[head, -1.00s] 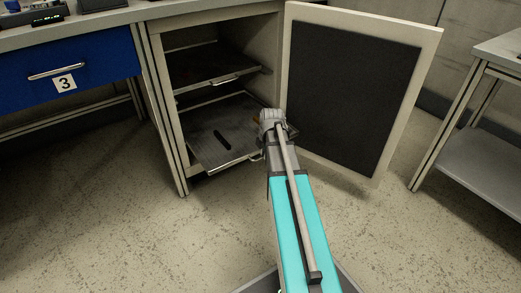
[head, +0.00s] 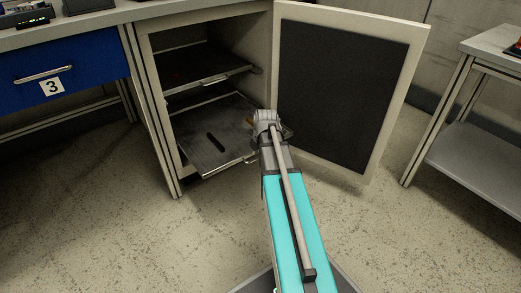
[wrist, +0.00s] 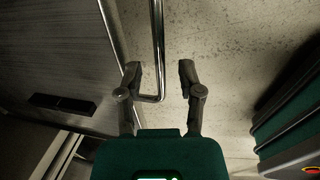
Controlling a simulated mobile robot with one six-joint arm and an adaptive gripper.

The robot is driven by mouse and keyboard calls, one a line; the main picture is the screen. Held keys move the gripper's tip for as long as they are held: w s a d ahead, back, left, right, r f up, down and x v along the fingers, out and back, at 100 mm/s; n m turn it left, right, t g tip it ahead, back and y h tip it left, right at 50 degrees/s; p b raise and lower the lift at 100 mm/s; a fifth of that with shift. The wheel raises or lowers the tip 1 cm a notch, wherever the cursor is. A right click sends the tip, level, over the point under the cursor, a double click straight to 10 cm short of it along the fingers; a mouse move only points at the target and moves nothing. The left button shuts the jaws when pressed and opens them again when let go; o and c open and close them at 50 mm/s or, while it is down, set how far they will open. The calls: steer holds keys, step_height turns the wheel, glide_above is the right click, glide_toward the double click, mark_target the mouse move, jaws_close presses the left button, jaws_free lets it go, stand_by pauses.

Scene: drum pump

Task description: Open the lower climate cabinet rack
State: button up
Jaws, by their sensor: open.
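The lower rack (head: 190,150), a grey metal shelf with a dark slot, sticks out of the open climate cabinet. In the wrist view the rack (wrist: 60,55) fills the left side, with its dark slot at lower left. Its chrome handle bar (wrist: 158,45) runs down the picture and bends left at its near end. My gripper (wrist: 159,75) is open, with one finger on each side of the handle near that bend. Whether a finger touches the bar is unclear.
The upper rack (head: 200,72) sits inside the cabinet. The cabinet door (head: 345,90) stands wide open, close to the right of my arm. A blue drawer (head: 75,62) is at left and a side table (head: 485,165) at right. The floor in front is clear.

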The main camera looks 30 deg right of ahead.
mark_target(252, 151)
steer(key=shift+w, duration=2.45)
steer(key=shift+w+a+r+p, duration=0.1)
steer(key=shift+r+p, duration=0.2)
steer(key=shift+p, duration=0.05)
steer(key=s+d+r+m+t+p, duration=0.1)
steer(key=s+d+r+m+p, duration=0.1)
steer(key=r+m+p, duration=0.6)
steer(key=s+d+r+m+p, duration=0.2)
steer(key=s+r+m+p, duration=0.1)
steer(key=r+m+p, duration=0.6)
steer(key=shift+s+d+r+m+t, duration=0.4)
steer(key=shift+r+m, duration=0.1)
steer(key=shift+r, duration=0.15)
